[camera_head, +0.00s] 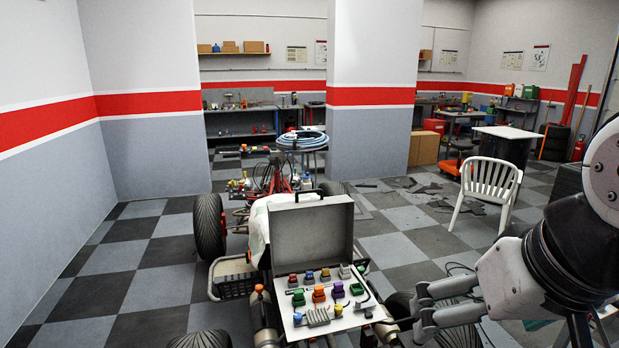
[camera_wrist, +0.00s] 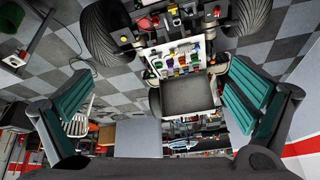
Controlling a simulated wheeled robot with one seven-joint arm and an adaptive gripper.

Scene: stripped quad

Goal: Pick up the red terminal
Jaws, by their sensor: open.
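The red terminal (camera_head: 293,281) is a small block at the back left of an open grey case (camera_head: 318,226), in the head view. Blue, yellow and grey terminals stand in the same row. Green, orange and purple ones stand in front. My gripper (camera_head: 422,307) is to the right of the case, open and empty, apart from the terminals. In the wrist view, the case's terminal panel (camera_wrist: 176,60) shows upside down between my two spread green-padded fingers. The red terminal is too small there to tell surely.
The case sits on a stripped quad with black tyres (camera_head: 209,227). Its raised lid stands behind the terminals. Grey clips and cables lie at the case's front. A white chair (camera_head: 490,186) stands to the right, and checkered floor (camera_head: 140,285) lies clear at the left.

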